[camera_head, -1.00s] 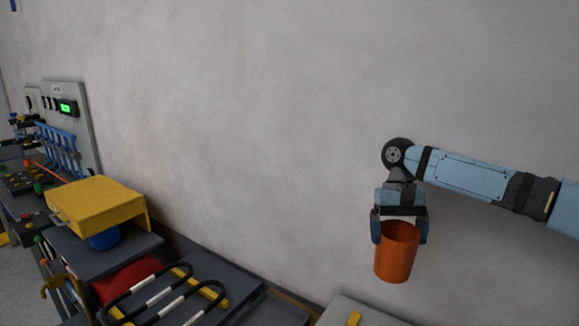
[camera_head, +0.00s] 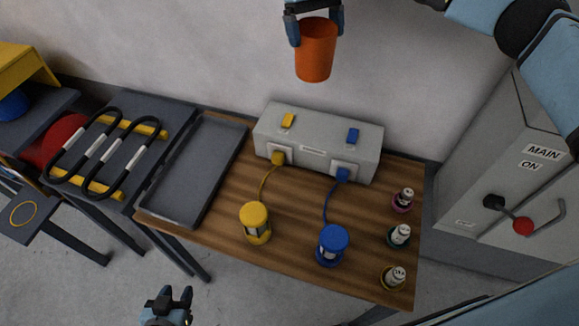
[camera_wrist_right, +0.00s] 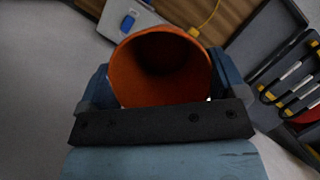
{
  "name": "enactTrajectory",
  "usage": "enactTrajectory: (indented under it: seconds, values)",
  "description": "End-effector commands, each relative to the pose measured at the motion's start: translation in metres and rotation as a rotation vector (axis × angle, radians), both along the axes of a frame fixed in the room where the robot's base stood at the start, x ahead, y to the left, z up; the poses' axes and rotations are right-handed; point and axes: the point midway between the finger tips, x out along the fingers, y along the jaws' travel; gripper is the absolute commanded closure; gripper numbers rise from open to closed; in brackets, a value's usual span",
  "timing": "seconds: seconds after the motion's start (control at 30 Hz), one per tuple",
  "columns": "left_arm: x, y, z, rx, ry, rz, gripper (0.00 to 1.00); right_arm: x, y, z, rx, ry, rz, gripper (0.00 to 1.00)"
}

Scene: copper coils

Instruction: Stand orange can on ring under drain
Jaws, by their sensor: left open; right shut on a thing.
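The orange can (camera_head: 315,52) is held upright in the air, high in the head view, in front of the wall. My right gripper (camera_head: 315,30) is shut on it, one finger on each side. In the right wrist view the can's open mouth (camera_wrist_right: 162,62) faces the camera and its inside looks dark and empty. A yellow ring (camera_head: 22,213) is marked on a low dark plate (camera_head: 38,228) at the far left, well away from the can. I cannot make out a drain. My left gripper (camera_head: 170,298) is open and empty at the bottom of the head view.
A wooden table (camera_head: 290,225) holds a grey box (camera_head: 318,142), yellow (camera_head: 256,222) and blue (camera_head: 332,245) lamp-like items and small bottles. A dark tray (camera_head: 196,170) lies at its left. Black coils (camera_head: 100,150) lie on a stand further left. A grey cabinet (camera_head: 480,180) stands right.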

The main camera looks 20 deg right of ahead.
Motion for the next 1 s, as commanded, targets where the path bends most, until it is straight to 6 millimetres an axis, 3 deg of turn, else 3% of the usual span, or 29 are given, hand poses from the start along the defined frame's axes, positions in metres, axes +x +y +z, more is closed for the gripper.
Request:
enactTrajectory:
  seconds: [0.03,0.2,0.4,0.5,0.77,1.0]
  values:
    - [0.000,0.000,-0.016,-0.001,0.001,0.000,0.57,-0.012,0.011,-0.024,-0.005,0.001,0.067,0.56]
    - [0.000,-0.002,-0.043,-0.005,0.007,-0.001,0.57,-0.058,0.046,-0.078,-0.012,0.001,0.325,0.56]
    - [0.001,-0.004,-0.068,-0.010,0.007,-0.002,0.57,-0.113,0.076,-0.129,-0.006,0.006,0.603,0.56]
    - [0.002,-0.005,-0.075,-0.012,0.005,-0.003,0.57,-0.134,0.085,-0.145,0.000,0.006,0.704,0.56]
    - [0.002,-0.005,-0.083,-0.014,0.006,-0.003,0.57,-0.158,0.093,-0.168,0.010,0.012,0.817,0.56]
    - [0.002,-0.005,-0.094,-0.016,0.020,-0.001,0.57,-0.160,0.093,-0.227,0.013,0.016,0.819,0.56]
